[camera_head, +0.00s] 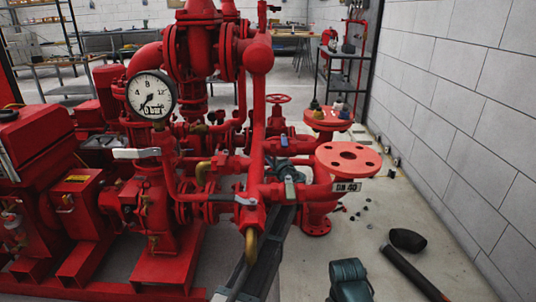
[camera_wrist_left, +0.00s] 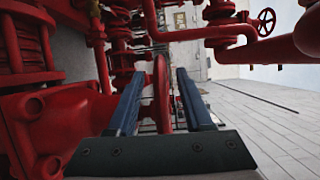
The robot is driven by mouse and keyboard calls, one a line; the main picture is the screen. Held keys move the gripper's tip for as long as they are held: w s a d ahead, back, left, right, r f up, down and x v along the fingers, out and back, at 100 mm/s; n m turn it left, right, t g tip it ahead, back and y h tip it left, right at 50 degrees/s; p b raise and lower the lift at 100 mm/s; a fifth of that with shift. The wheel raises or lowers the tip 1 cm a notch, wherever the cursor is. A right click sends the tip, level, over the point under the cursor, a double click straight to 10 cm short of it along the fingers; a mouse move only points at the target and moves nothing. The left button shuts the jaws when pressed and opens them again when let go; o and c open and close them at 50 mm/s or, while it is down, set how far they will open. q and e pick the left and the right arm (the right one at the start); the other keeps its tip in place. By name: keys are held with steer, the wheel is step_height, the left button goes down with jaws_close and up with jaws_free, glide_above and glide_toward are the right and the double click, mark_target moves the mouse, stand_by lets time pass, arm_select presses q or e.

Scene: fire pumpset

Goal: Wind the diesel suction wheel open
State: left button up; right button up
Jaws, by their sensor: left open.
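In the left wrist view a red wheel (camera_wrist_left: 162,92) stands nearly edge-on between the two blue-grey fingers of my left gripper (camera_wrist_left: 160,74). The fingers are open, one on each side of the rim, with a visible gap on both sides. I take it for the suction wheel; no label shows on it. In the head view my dark left arm reaches in from below, behind the red pipes. Its gripper and this wheel cannot be made out clearly there. My right gripper is in neither view.
A red handwheel (camera_head: 278,98) sits farther back. A pressure gauge (camera_head: 151,94), a pipe with a white lever (camera_head: 136,153) and a flange (camera_head: 348,158) crowd the front. A black rod (camera_head: 415,272) lies at lower right, beside a block wall (camera_head: 450,110).

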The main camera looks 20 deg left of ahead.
arm_select(q)
steer(key=shift+w+a, duration=0.2)
steer(key=shift+w, duration=0.05)
steer(key=shift+c, duration=0.2)
jaws_close()
stand_by(1.2)
